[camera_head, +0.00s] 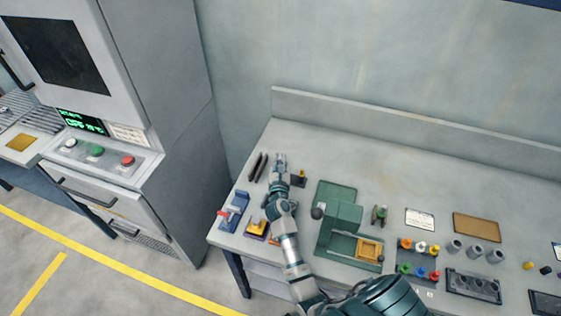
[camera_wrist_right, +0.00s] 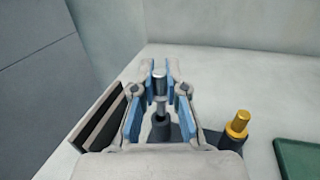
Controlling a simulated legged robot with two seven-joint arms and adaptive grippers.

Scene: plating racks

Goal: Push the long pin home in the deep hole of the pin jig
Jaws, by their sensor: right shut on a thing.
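My right gripper (camera_head: 280,160) is over the back left part of the bench in the head view. In the right wrist view my right gripper (camera_wrist_right: 160,70) has its blue-padded fingers closed around the long pin (camera_wrist_right: 160,87), a silver upright rod. The pin stands in line with a dark round post of the pin jig (camera_wrist_right: 187,138) below it; how deep it sits in the hole cannot be told. A brass-coloured pin (camera_wrist_right: 237,125) stands upright at the jig's right side. The jig (camera_head: 298,181) is partly hidden by my gripper in the head view. My left gripper is not in view.
Two dark bars (camera_head: 258,166) lie left of my gripper. A blue fixture with a red part (camera_head: 234,212) and a yellow block (camera_head: 257,226) are nearer the front edge. A green press-like fixture (camera_head: 340,222) stands to the right. A grey machine (camera_head: 150,120) stands left of the bench.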

